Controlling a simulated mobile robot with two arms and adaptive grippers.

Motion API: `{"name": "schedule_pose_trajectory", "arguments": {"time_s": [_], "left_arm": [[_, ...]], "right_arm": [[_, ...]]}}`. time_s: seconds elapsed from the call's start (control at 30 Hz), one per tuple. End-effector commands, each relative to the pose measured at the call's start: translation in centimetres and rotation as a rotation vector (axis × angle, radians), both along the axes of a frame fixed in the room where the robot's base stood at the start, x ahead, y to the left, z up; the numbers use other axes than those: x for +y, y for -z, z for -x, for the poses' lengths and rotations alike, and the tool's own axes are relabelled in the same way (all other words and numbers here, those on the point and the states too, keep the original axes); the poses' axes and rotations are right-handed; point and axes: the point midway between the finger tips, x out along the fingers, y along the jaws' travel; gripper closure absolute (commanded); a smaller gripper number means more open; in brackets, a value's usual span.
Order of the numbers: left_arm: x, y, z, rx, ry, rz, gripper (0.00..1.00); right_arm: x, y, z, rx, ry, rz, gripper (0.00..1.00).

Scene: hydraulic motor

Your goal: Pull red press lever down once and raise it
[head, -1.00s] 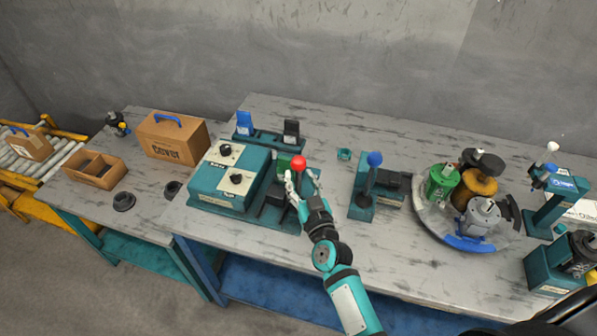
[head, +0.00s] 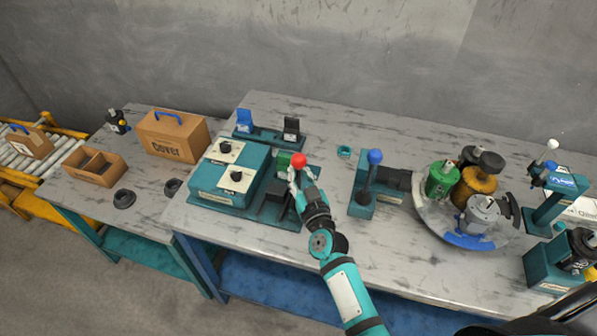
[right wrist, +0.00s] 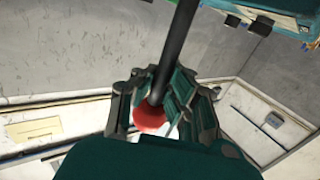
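The red ball knob of the press lever (head: 298,160) stands above the teal press at the middle of the table, and its black rod is largely hidden in the head view. My right gripper (head: 299,175) is at the knob, with its fingers close together around it. In the right wrist view the red knob (right wrist: 150,117) sits between the fingers of my right gripper (right wrist: 158,100), which look closed against it. The black lever rod (right wrist: 178,50) runs up from the knob there. My left gripper is not in view.
A teal control box with two dials (head: 229,172) stands left of the press. A blue-knobbed lever press (head: 364,199) stands to the right, with a round tray (head: 432,228) of motor parts beyond it. The table between the two presses is mostly clear.

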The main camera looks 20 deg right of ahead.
Motion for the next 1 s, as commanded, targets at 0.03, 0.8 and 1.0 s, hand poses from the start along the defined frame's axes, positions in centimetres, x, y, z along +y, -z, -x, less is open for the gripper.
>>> {"name": "schedule_pose_trajectory", "arguments": {"time_s": [0.03,0.8,1.0], "left_arm": [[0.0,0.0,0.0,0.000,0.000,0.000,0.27],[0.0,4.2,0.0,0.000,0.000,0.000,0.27],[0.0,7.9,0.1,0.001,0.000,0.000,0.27]], "right_arm": [[0.0,0.0,0.0,0.001,0.000,0.000,1.00],[1.0,1.2,1.6,-0.115,-0.003,0.082,1.00],[2.0,1.9,3.1,-0.247,-0.003,0.171,1.00]]}}
